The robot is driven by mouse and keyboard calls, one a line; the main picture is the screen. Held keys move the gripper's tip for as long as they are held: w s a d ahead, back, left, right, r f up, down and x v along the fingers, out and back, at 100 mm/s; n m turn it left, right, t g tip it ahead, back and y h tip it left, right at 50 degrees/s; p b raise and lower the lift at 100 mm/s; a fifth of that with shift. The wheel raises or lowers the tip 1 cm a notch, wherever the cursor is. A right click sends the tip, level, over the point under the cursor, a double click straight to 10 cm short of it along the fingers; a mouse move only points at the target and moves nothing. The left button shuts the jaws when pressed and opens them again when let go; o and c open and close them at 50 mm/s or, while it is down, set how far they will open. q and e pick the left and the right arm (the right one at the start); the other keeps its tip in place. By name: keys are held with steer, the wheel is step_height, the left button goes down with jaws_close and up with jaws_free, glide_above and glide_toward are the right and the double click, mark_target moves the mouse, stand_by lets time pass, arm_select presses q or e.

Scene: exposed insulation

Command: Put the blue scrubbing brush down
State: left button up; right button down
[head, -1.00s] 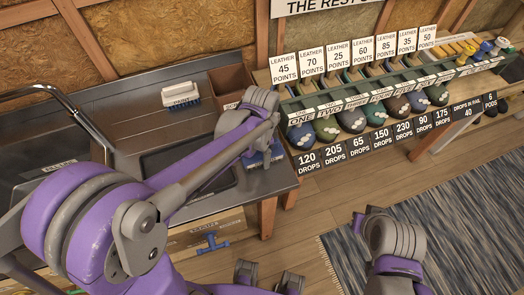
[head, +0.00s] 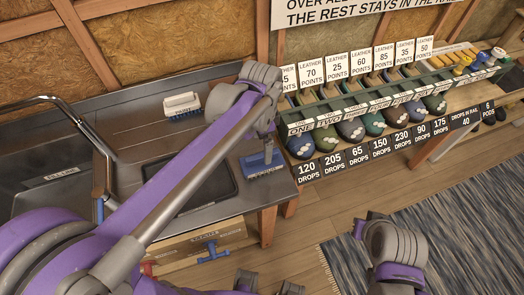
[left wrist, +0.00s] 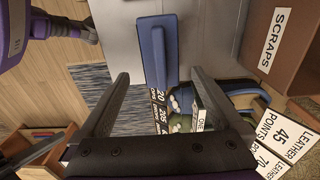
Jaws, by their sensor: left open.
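The blue scrubbing brush (head: 263,166) rests on the right front corner of the metal counter (head: 205,205), its handle standing up. My left gripper (left wrist: 158,76) is open and empty, apart from the brush. In the head view my left gripper (head: 267,124) is just above the brush, its fingers partly hidden by my arm. My right arm shows at the lower right, but its gripper fingers do not show.
A white brush with blue bristles (head: 183,105) stands farther back on the counter. A sink tap (head: 100,150) is at left.

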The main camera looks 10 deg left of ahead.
arm_select(q)
steer(key=shift+s+r, duration=0.1)
steer(key=shift+r, duration=0.7)
steer(key=s+a+f+n+t, duration=0.1)
steer(key=s+a+f+n, duration=0.1)
steer(key=s+n, duration=0.1)
steer(key=s+a+f+n+t, duration=0.2)
steer(key=s+n, duration=0.2)
steer(key=s, duration=0.2)
steer(key=s+a+f+n+t, duration=0.2)
steer(key=s+n, duration=0.2)
steer(key=shift+s+a+f, duration=0.1)
steer(key=shift+s+a, duration=0.15)
steer(key=shift+a, duration=0.1)
